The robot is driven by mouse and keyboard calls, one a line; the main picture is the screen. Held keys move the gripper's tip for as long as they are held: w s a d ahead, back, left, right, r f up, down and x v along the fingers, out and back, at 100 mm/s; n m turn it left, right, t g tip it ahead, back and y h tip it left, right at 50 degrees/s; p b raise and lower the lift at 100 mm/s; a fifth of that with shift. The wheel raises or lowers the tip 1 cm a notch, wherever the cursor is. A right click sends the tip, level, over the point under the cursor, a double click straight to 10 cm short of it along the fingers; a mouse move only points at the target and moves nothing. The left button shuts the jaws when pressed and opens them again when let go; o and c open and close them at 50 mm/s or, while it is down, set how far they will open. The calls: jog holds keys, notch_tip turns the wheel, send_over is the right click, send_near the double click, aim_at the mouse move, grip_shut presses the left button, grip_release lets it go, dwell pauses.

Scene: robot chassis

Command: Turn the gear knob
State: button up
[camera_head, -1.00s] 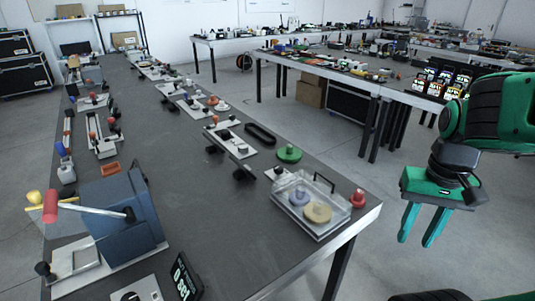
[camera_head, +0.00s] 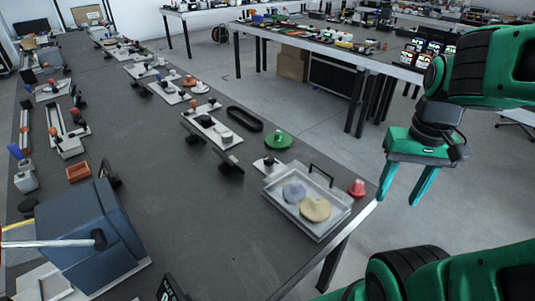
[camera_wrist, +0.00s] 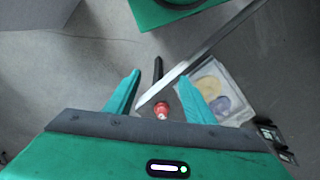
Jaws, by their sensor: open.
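Several gear-like knobs are in view, and I cannot tell which one is the gear knob. A purple disc knob (camera_head: 294,192) and a yellow disc knob (camera_head: 315,209) sit in a shallow tray (camera_head: 320,233) at the table's near right corner. A green disc knob (camera_head: 278,141) lies behind the tray, and a red knob (camera_head: 356,188) stands beside it. My gripper (camera_head: 399,203) is open and empty, off the table's right edge. In the wrist view, the red knob (camera_wrist: 162,110) shows between my fingers (camera_wrist: 160,85), apart from them.
The grey table (camera_head: 215,215) has free room left of the tray. A blue box with a lever (camera_head: 85,240) stands at the near left. A black oval ring (camera_head: 245,119) and plates with small knobs lie further back. Another table (camera_head: 330,50) stands behind.

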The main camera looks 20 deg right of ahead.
jog(key=w+r+n, duration=0.2)
jog(key=w+n, duration=0.3)
jog(key=w, duration=0.5)
jog(key=n, duration=1.4)
send_over(269, 158)
notch_tip(269, 158, down, 6)
jog(key=r, duration=0.1)
notch_tip(269, 158, down, 11)
jog(key=shift+w+r, duration=0.15)
jog(key=shift+r, duration=0.05)
jog(key=shift+c, duration=0.3)
jog(key=c, duration=1)
jog(key=shift+a, duration=0.2)
jog(key=shift+d, duration=0.15)
